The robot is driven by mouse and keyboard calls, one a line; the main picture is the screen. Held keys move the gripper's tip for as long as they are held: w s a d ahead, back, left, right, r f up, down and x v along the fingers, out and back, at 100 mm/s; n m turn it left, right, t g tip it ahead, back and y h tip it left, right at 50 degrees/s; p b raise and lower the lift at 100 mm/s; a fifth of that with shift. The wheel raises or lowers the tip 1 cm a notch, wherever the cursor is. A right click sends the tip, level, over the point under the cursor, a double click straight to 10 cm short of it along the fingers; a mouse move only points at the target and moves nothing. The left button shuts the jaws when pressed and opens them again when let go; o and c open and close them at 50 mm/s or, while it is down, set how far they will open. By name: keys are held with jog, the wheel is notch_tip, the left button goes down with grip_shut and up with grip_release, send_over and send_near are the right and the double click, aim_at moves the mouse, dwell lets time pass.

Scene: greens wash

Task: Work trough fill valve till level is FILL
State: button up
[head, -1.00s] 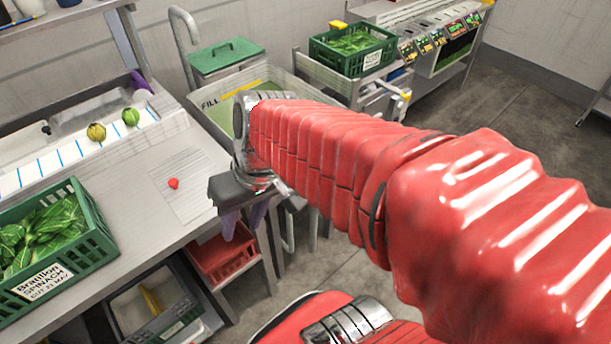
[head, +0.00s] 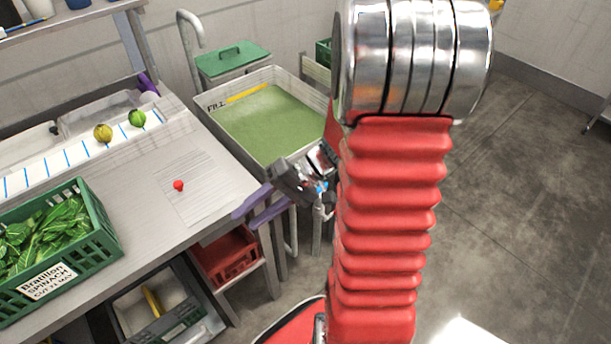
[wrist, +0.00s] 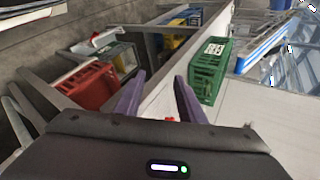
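The trough (head: 205,101) stands behind the workbench and holds green water (head: 262,122). A yellow band (head: 247,93) beside the word FILL marks its far inner wall. The water surface lies close below the band; the exact gap is hard to tell. A grey curved pipe (head: 190,32) rises behind the bench by the trough. I cannot make out the fill valve; my arm covers the trough's right side. My gripper (head: 243,221) is by the bench's right edge, in front of the trough. In the wrist view its purple fingers (wrist: 159,78) are apart with nothing between them.
A green spinach crate (head: 105,232) and a small red item (head: 178,186) are on the bench (head: 150,235). A red crate (head: 228,258) sits low by the bench. A green-lidded bin (head: 232,62) stands behind the trough. Floor at right is clear.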

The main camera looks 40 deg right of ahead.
jog(key=w+d+f+m+t+h, duration=0.1)
jog(key=w+d+f+m+t, duration=0.15)
jog(key=d+f+t, duration=0.4)
jog(key=w+d+f+m+t, duration=0.1)
jog(key=d+f+m+t, duration=0.25)
jog(key=d, duration=0.55)
jog(key=s+d+f+m+t+h, duration=0.2)
jog(key=s+d+f+m+h, duration=0.1)
jog(key=d+f+h, duration=0.1)
jog(key=s+d+f+m+t+h, duration=0.2)
jog(key=d+f+m+h, duration=0.2)
jog(key=d, duration=0.4)
jog(key=shift+s+d+f+t+h, duration=0.2)
jog(key=shift+s+f+t+h, duration=0.15)
jog(key=shift+f+h, duration=0.55)
jog(key=w, duration=1.3)
jog(key=shift+w+a, duration=0.2)
jog(key=shift+w, duration=0.2)
jog(key=shift+c, duration=0.6)
